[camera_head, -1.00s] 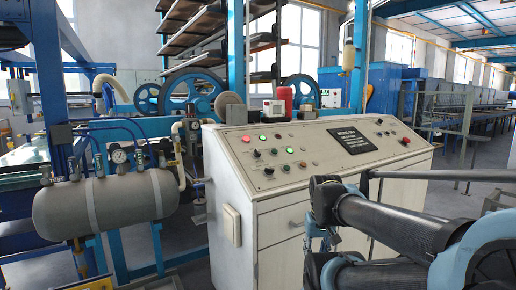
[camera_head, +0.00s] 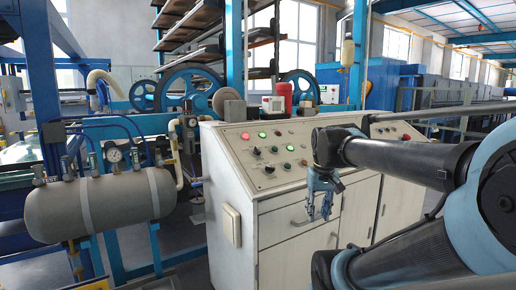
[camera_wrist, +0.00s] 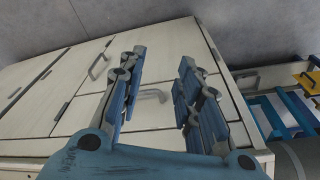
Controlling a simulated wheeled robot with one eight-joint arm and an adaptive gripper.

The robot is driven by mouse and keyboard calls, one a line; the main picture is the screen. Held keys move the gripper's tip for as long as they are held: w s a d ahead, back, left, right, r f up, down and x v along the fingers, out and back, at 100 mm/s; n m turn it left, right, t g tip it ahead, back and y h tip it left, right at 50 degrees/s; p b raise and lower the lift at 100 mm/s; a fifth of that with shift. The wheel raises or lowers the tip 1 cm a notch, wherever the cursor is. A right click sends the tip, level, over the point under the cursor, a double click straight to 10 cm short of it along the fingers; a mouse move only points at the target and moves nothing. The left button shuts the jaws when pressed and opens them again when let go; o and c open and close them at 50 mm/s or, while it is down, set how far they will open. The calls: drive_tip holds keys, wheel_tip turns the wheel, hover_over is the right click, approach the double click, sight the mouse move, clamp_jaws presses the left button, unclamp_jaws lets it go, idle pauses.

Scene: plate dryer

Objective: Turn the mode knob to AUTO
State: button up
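The console's sloped control panel (camera_head: 237,163) carries several small dark knobs, among them one at the upper left (camera_head: 257,151) and one lower down (camera_head: 269,169). Their labels are too small to read, so I cannot tell which is the mode knob or where it points. My gripper (camera_head: 318,216) hangs in front of the cabinet's drawer front, lower than the panel and right of the knobs, touching none of them. In the wrist view my gripper (camera_wrist: 162,58) is open and empty, with cabinet doors and handles beyond it. My arm hides the panel's middle right.
A grey tank (camera_head: 100,205) stands left of the console. A drawer handle (camera_head: 300,222) projects near my gripper.

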drive_tip(key=w+a+r+n, duration=0.1)
drive_tip(key=w+a+r, duration=0.3)
drive_tip(key=w+r, duration=0.45)
drive_tip(key=w+a+r+n, duration=0.25)
drive_tip(key=w+r, duration=0.25)
drive_tip(key=r, duration=0.6)
drive_tip(key=n+g, duration=0.2)
approach(258, 148)
wheel_tip(258, 148, down, 9)
drive_tip(key=shift+s+a+r, duration=0.15)
drive_tip(key=shift+c, duration=0.6)
clamp_jaws()
